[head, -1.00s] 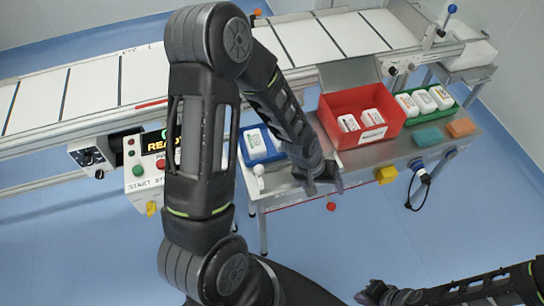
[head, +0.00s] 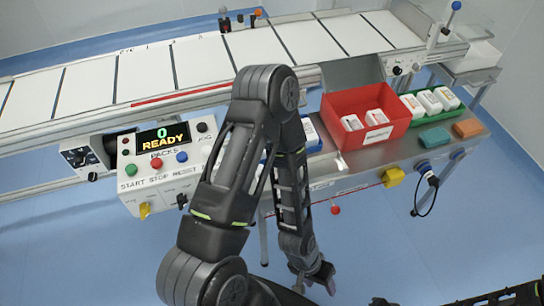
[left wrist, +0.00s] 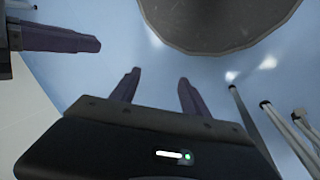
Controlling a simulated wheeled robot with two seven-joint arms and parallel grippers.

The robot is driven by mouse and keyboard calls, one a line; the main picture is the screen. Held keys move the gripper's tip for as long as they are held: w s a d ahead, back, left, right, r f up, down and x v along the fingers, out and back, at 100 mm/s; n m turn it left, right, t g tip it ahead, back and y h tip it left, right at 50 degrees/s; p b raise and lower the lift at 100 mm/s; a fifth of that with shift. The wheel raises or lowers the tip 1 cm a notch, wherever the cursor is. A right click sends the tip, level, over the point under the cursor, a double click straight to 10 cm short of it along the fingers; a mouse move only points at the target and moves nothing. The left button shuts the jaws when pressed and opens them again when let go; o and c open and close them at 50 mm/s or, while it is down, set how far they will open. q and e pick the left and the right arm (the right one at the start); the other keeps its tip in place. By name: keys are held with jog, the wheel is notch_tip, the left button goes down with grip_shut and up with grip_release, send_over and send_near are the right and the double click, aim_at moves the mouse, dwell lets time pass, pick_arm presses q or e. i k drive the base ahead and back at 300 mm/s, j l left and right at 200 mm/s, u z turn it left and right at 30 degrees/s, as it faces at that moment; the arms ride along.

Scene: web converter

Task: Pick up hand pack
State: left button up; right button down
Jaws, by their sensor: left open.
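Which white pack is the hand pack cannot be told. Two white packs (head: 376,117) lie in the red bin (head: 388,138). Several more white packs (head: 430,102) stand in the green tray (head: 448,115). Another white pack (head: 309,130) shows in the blue tray (head: 315,148), partly hidden behind my left arm. My left gripper (head: 320,277) hangs low, below the shelf's front edge and away from the packs. In the left wrist view its fingers (left wrist: 157,88) are apart with nothing between them. My right gripper (head: 383,302) shows only as a sliver at the bottom edge.
The conveyor (head: 185,65) runs behind the shelf. The control panel (head: 165,170), reading READY, stands left of my left arm. Teal (head: 434,137) and orange (head: 467,128) blocks lie on the shelf's right part. A black cable loop (head: 427,195) hangs below it. Blue floor lies in front.

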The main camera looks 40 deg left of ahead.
aim_at(313, 138)
jog(key=k+l, duration=0.4)
jog(key=k, duration=0.15)
jog(key=u, duration=2.5)
